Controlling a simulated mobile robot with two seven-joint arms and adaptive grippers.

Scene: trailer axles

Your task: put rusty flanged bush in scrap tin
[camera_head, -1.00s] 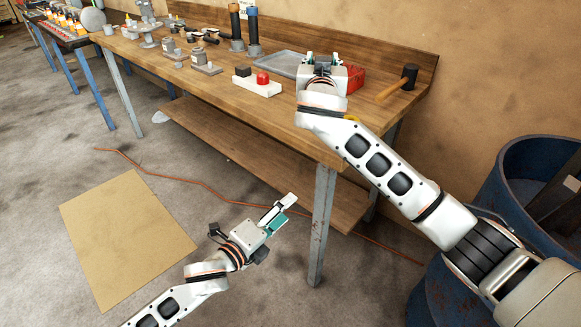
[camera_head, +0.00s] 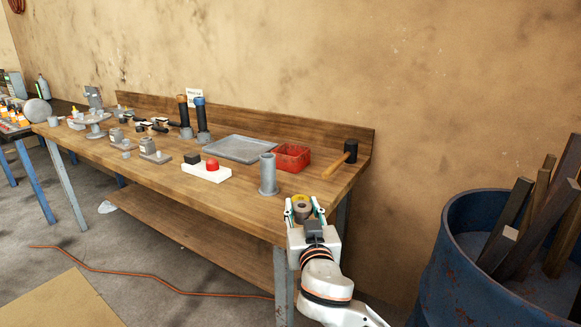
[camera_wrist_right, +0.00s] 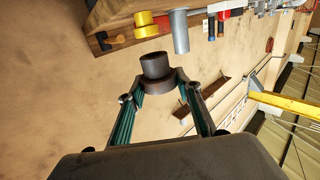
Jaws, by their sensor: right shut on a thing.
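The rusty flanged bush (camera_wrist_right: 156,70) is dark brown and sits between the fingertips of my right gripper (camera_wrist_right: 161,92) in the right wrist view. The fingers are shut on its wide flange, and its narrower barrel points away from the palm. In the head view my right gripper (camera_head: 304,207) is at the front right edge of the bench, and the bush is mostly hidden there. A red open tin (camera_head: 291,157), which may be the scrap tin, stands on the bench beyond the gripper, near the back board. My left gripper is out of the head view.
A grey flanged cylinder (camera_head: 268,176) stands upright just left of the tin. A mallet (camera_head: 341,160) lies right of the tin; a grey tray (camera_head: 240,149) lies left. A blue drum (camera_head: 455,250) stands right of the bench.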

